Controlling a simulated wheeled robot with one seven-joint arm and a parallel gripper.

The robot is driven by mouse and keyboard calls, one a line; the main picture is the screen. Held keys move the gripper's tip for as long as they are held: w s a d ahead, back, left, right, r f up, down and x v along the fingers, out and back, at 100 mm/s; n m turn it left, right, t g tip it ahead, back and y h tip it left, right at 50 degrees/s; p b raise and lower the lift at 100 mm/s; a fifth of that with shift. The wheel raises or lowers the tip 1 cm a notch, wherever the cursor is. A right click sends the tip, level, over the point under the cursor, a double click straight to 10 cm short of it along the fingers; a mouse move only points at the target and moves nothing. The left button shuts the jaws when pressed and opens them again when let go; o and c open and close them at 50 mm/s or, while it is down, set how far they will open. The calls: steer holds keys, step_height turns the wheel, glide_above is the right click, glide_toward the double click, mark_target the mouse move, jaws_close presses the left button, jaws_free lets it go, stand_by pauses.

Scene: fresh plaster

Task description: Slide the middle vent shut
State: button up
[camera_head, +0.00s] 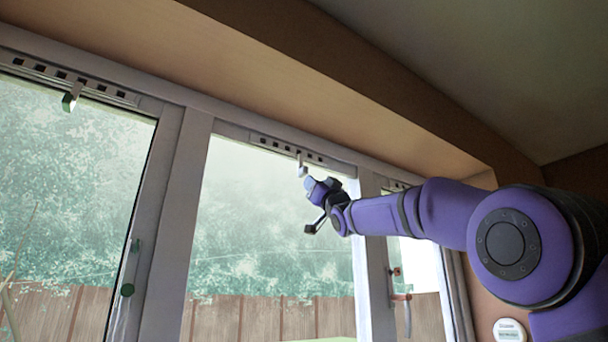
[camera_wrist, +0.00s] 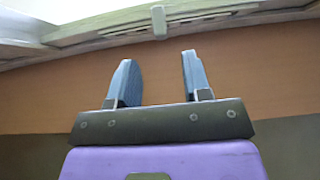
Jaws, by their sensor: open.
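The middle vent (camera_head: 270,142) is a pale slotted strip along the top of the middle window frame, with dark slots showing along it. Its small light tab (camera_head: 301,168) hangs right of the strip's middle. In the wrist view the tab (camera_wrist: 158,22) stands on the vent strip (camera_wrist: 215,17), beyond and roughly between my fingertips. My gripper (camera_head: 309,184) is just below and slightly right of the tab in the head view. In the wrist view my gripper (camera_wrist: 157,62) is open, with two blue-grey fingers apart and nothing between them. It appears apart from the tab.
A left vent (camera_head: 40,69) with its own tab (camera_head: 71,97) tops the left window. A right vent (camera_head: 398,186) is mostly hidden behind my arm. Window handles (camera_head: 128,289) sit lower down. The wooden lintel (camera_head: 330,105) overhangs close above the vents.

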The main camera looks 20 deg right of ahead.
mark_target(305, 174)
steer(key=x, duration=0.7)
steer(key=shift+w+a+r, duration=0.1)
steer(key=shift+w+r, duration=0.1)
steer(key=shift+w, duration=0.15)
steer(key=shift+w+a+r, duration=0.1)
steer(key=shift+w+r, duration=0.3)
steer(key=shift+r, duration=0.1)
jaws_close()
